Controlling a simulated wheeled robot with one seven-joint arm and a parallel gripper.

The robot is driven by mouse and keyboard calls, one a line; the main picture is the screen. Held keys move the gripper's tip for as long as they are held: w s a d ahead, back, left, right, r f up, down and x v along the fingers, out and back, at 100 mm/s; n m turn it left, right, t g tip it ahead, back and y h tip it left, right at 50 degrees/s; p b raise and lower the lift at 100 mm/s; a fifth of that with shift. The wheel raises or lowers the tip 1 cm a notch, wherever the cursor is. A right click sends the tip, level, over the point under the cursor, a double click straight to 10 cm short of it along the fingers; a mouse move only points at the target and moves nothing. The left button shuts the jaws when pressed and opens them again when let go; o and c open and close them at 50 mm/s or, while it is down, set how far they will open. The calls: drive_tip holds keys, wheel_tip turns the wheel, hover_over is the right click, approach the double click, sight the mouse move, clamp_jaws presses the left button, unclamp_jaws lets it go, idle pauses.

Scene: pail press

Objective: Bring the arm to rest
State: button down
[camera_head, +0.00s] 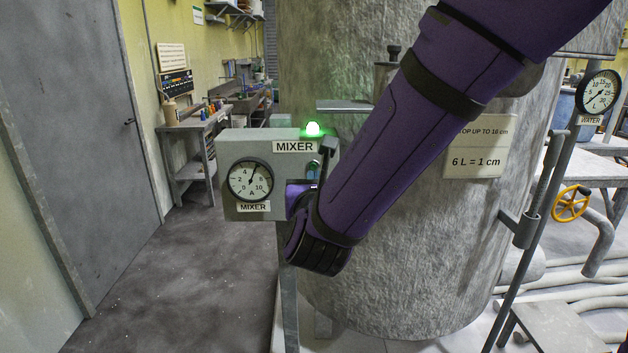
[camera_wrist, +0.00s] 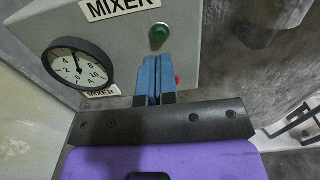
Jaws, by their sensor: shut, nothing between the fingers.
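My purple arm reaches down from the upper right in the head view, in front of the grey tank. My gripper (camera_wrist: 155,78) is shut with empty blue fingers in the wrist view, close to the front of the mixer box. The grey mixer box (camera_head: 235,155) carries a round gauge (camera_head: 250,180), two MIXER labels and a lit green lamp (camera_head: 313,129) on top. In the wrist view a green button (camera_wrist: 159,33) shows just above the fingertips. A red button (camera_wrist: 178,80) shows partly behind the fingers. I cannot tell whether the fingertips touch the box.
The large grey tank (camera_head: 420,255) stands right behind the mixer box. A WATER gauge (camera_head: 599,92), a yellow valve wheel (camera_head: 570,203) and pipes are at the right. A workbench (camera_head: 195,128) is at the back left. The floor (camera_head: 180,270) at the left is clear.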

idle(0.4)
drive_tip(key=s+d+r+m+g+h, duration=0.2)
drive_tip(key=d+m+g+h, duration=0.1)
drive_tip(key=d+m, duration=0.4)
drive_tip(key=s+d+r+m+g+h, duration=0.1)
drive_tip(key=s+d+m+g+h, duration=0.25)
drive_tip(key=d, duration=0.55)
drive_tip(key=s+d+r+m+g+h, duration=0.2)
drive_tip(key=d+m+g+h, duration=0.1)
drive_tip(key=d+m, duration=0.45)
drive_tip(key=s+d+m+g+y, duration=0.3)
drive_tip(key=s+m+y, duration=0.7)
drive_tip(key=s+m, duration=0.6)
drive_tip(key=shift+s+d+r+m, duration=0.15)
drive_tip(key=shift+s+r+m, duration=0.15)
drive_tip(key=shift+m, duration=0.5)
